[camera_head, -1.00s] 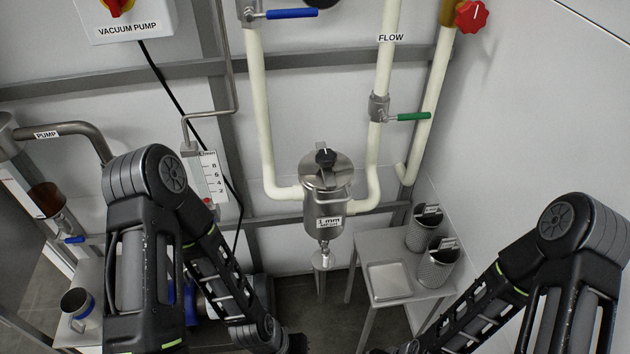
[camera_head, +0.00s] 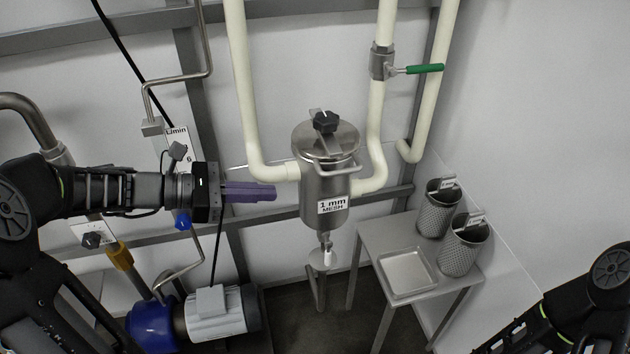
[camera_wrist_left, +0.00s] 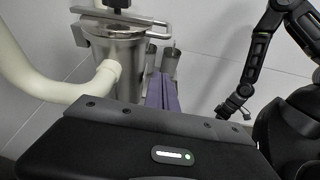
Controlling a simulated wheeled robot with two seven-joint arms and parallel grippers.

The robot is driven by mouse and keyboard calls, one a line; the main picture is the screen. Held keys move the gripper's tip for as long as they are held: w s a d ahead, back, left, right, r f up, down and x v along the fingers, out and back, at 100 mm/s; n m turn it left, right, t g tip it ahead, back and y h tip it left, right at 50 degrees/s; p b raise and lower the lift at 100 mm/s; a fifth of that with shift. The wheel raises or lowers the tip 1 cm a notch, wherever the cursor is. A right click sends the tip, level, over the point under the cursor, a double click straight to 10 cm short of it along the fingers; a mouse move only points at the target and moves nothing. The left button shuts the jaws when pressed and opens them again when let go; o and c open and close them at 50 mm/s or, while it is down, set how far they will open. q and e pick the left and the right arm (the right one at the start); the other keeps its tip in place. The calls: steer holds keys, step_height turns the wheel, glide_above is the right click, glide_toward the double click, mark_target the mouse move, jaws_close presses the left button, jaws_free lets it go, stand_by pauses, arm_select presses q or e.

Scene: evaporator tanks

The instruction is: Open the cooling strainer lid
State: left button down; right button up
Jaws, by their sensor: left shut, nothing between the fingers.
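The cooling strainer (camera_head: 325,200) is a steel canister with a "1 mm MESH" label, fixed between two cream pipes. Its round lid (camera_head: 340,136) is down, with a black knob (camera_head: 324,122) on a clamp bar across the top. My left gripper (camera_head: 274,192) is shut and empty, its purple fingers pointing right, just left of the strainer body and below lid height. In the left wrist view the fingers (camera_wrist_left: 161,92) show to the right of the strainer (camera_wrist_left: 118,55). My right gripper is not visible in the head view; only part of that arm shows at lower right.
A steel side table (camera_head: 365,240) at right holds a shallow tray (camera_head: 407,272) and two mesh baskets (camera_head: 438,210). A green-handled valve (camera_head: 425,69) is on the right pipe. A motor pump (camera_head: 215,314) stands below my left arm. The space in front of the strainer is clear.

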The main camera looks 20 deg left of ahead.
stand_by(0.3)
arm_select(q)
steer(key=w+d, duration=0.5)
steer(key=d, duration=0.3)
steer(key=shift+r, duration=0.45)
steer(key=shift+r, duration=0.1)
